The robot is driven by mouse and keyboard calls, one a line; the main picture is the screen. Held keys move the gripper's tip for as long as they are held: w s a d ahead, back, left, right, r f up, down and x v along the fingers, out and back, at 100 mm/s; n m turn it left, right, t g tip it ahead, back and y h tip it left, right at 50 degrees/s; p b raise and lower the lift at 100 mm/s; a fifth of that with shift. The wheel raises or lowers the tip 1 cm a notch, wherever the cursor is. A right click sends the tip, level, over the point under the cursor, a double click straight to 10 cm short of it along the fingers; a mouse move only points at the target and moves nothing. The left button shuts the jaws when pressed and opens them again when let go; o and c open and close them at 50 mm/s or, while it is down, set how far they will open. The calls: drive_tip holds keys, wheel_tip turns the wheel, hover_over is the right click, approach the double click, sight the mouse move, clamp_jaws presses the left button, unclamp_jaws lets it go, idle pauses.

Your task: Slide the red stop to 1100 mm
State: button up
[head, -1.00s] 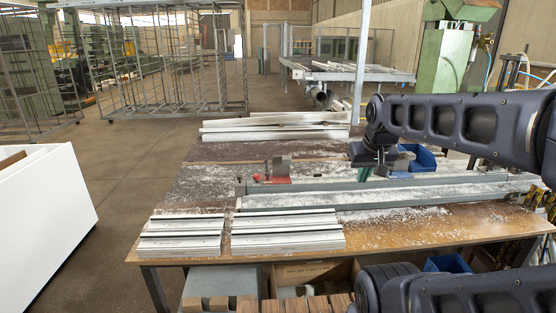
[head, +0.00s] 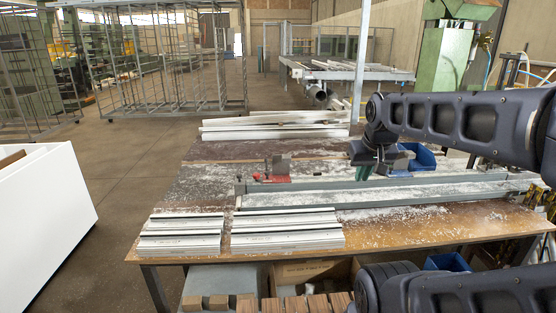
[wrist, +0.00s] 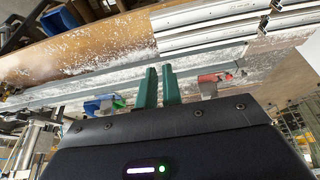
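The red stop (head: 270,179) sits near the left end of the long grey rail (head: 330,198) on the bench, with a grey upright plate beside it. In the wrist view the red stop (wrist: 214,77) is to the right of my fingers, apart from them. My gripper (head: 362,173) is above the rail, to the right of the red stop in the head view. In the wrist view my gripper's two green fingers (wrist: 159,72) have a narrow gap between them and hold nothing. Any scale marks on the rail are too small to read.
Stacked profiles (head: 287,230) lie at the bench's front left, and more (head: 275,128) lie at the back. A blue bin (head: 422,158) stands behind the rail near my gripper. White chips cover the bench. Blue and green items (wrist: 98,105) show left of my fingers in the wrist view.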

drive_tip(key=o, duration=0.3)
drive_tip(key=shift+w+r, duration=0.1)
drive_tip(key=shift+w, duration=0.1)
drive_tip(key=o, duration=0.4)
drive_tip(key=w+a+r+n, duration=0.1)
drive_tip(key=w+n, duration=0.1)
drive_tip(key=w, duration=0.1)
drive_tip(key=w+a+r+n, duration=0.1)
drive_tip(key=w+n, duration=0.1)
drive_tip(key=w, duration=0.2)
drive_tip(key=w+a+r+n+g, duration=0.1)
drive_tip(key=w+n, duration=0.1)
drive_tip(key=w, duration=0.1)
drive_tip(key=shift+w+r, duration=0.3)
drive_tip(key=shift+w, duration=0.1)
drive_tip(key=shift+o, duration=0.2)
drive_tip(key=n+g, duration=0.4)
drive_tip(key=n, duration=1.7)
hover_over(267, 172)
wheel_tip(267, 172, down, 15)
wheel_tip(267, 172, down, 10)
drive_tip(key=shift+w+f, duration=0.15)
drive_tip(key=shift+f, duration=0.05)
clamp_jaws()
